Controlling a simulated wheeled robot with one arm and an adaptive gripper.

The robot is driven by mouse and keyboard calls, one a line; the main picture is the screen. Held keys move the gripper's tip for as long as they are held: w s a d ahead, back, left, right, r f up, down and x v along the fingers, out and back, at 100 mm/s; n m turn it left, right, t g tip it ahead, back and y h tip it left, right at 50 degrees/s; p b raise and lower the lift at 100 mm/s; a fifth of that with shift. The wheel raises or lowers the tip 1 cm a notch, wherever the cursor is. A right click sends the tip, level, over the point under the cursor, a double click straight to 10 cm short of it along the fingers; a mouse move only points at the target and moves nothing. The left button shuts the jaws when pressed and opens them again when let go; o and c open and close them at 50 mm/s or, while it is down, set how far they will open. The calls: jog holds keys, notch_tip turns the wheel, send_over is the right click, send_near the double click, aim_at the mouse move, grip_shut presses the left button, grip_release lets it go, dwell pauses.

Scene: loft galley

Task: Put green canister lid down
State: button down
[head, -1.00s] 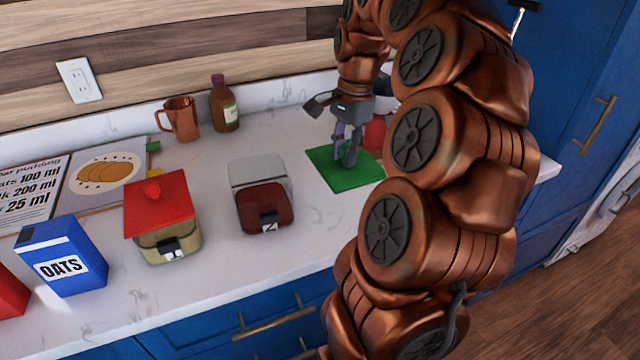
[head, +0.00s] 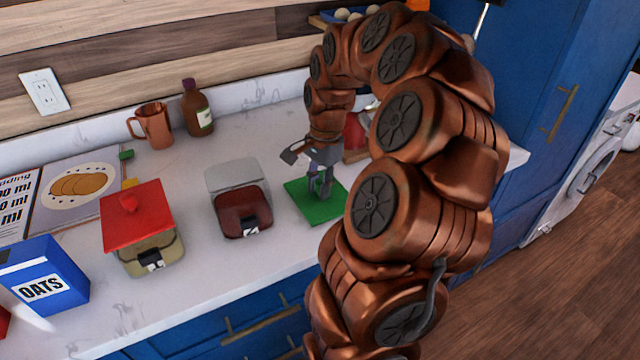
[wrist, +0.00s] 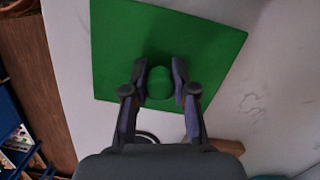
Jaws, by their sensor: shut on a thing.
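The green canister lid (head: 303,208) is a flat square with a round knob. It is right of the dark red canister, flat on or just above the counter; I cannot tell which. My gripper (head: 321,186) points down over it. In the wrist view the fingers of my gripper (wrist: 160,77) are shut on the green knob (wrist: 160,88), with the lid plate (wrist: 115,45) spread out beyond. A clear canister with dark red contents (head: 243,212) has no lid on it. A canister with pale contents (head: 150,250) wears a red lid (head: 137,218).
A blue oats box (head: 42,278) and an open recipe book (head: 75,190) are at the left. A copper mug (head: 154,125) and a brown bottle (head: 197,108) stand at the back. A red object (head: 354,133) is partly hidden behind my arm. The counter's front strip is clear.

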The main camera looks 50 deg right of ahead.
jog(key=shift+f, duration=0.25)
jog(key=shift+f, duration=0.2)
jog(key=c, duration=0.9)
grip_release()
jog(key=shift+c, duration=0.2)
jog(key=shift+r, duration=0.1)
notch_tip(320, 180, up, 12)
jog(key=d+b, duration=0.1)
jog(key=b, duration=0.1)
jog(key=shift+d, duration=0.2)
